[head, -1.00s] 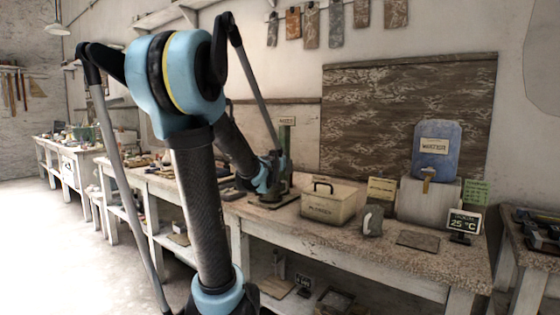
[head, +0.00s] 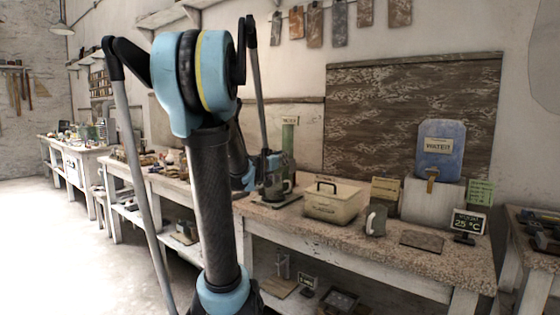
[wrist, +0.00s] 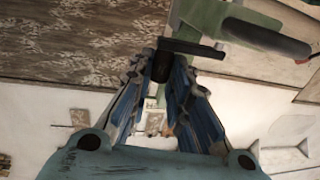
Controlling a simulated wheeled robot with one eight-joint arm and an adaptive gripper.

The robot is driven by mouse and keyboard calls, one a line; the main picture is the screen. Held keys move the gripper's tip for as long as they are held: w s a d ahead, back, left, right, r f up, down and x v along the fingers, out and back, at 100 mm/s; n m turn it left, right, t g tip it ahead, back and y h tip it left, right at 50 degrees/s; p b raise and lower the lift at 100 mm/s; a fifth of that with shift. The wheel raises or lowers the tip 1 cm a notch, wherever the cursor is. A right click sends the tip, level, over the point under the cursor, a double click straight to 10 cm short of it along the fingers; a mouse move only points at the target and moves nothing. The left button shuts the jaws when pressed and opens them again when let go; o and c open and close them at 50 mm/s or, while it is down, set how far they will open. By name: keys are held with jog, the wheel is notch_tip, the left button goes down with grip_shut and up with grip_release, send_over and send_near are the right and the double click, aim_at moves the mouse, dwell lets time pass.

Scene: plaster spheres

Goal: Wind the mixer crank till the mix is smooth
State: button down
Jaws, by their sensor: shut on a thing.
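The mixer stands at the left of the near bench in the head view, with a green column (head: 289,136) and a dark green body (head: 280,182) below, partly hidden by my arm. In the wrist view its green frame (wrist: 205,18) and dark crank arm (wrist: 195,48) fill the upper part. The crank's short dark grip (wrist: 161,66) sits between my fingertips. My gripper (wrist: 164,76) is shut on this grip; in the head view it is small and mostly hidden beside the mixer. The mix itself cannot be seen.
A lidded cream box (head: 333,201) stands right of the mixer, then a grey mug (head: 376,221) and a flat dark slab (head: 421,240). Behind are a blue water container (head: 440,150) on a pale block and a small temperature display (head: 467,222). Cluttered benches lie to the left.

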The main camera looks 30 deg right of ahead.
jog(key=shift+a, duration=0.15)
jog(key=c, duration=1.8)
grip_release()
jog(key=shift+v, duration=5.95)
jog(key=shift+w+f, duration=0.1)
jog(key=shift+f, duration=0.05)
